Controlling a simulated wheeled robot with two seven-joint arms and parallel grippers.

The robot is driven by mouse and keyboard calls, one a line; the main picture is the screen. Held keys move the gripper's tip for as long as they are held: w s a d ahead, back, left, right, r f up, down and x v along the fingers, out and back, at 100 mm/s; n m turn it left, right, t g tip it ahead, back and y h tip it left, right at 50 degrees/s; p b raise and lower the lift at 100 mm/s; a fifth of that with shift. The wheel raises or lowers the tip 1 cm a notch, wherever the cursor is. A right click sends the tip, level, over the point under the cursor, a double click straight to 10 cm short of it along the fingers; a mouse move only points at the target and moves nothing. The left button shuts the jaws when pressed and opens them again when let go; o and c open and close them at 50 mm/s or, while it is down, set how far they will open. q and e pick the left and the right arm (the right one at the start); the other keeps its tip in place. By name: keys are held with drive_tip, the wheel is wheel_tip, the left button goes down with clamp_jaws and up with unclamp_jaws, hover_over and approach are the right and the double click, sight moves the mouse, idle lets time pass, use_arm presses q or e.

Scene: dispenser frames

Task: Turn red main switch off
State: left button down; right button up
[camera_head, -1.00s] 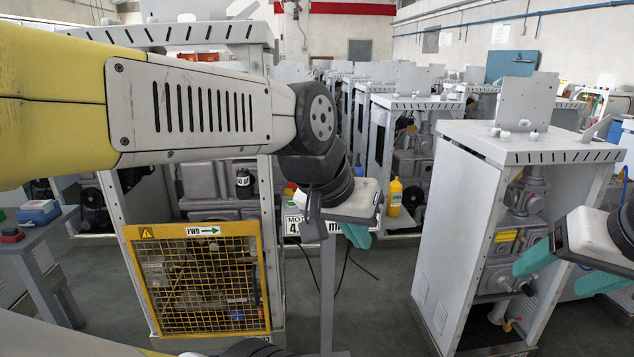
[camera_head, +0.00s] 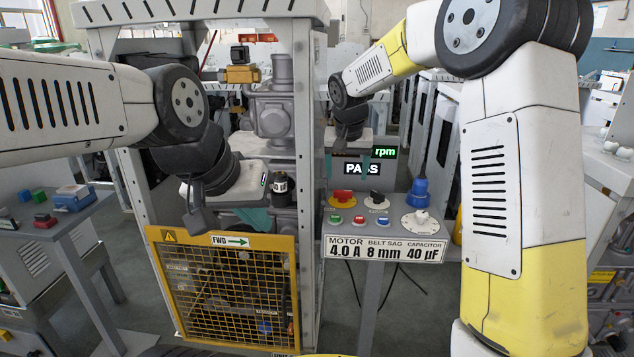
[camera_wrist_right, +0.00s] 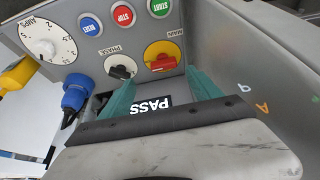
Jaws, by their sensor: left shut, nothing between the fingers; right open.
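The red main switch (camera_head: 342,197) is a red handle on a yellow round plate, at the upper left of the control panel (camera_head: 328,226). In the right wrist view the switch (camera_wrist_right: 162,57) shows with its red handle lying across the plate. My right gripper (camera_head: 347,166) is open, its teal fingers spread and pointing down above and behind the switch. In the right wrist view the right gripper (camera_wrist_right: 163,95) has the switch beyond its fingertips, with nothing between the fingers. My left gripper (camera_head: 255,217) is shut and empty above the yellow mesh guard, partly hidden by its own body.
Beside the switch sit a black phase knob (camera_head: 376,200), several push buttons (camera_head: 359,219), a white dial (camera_head: 420,223) and a blue plug (camera_head: 419,190). A display reading PASS (camera_head: 361,168) stands behind. The yellow mesh guard (camera_head: 230,290) is at left.

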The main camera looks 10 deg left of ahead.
sight(343, 191)
drive_tip(key=x, duration=0.8)
drive_tip(key=shift+w+a, duration=0.25)
drive_tip(key=shift+a, duration=0.15)
drive_tip(key=c, duration=1.4)
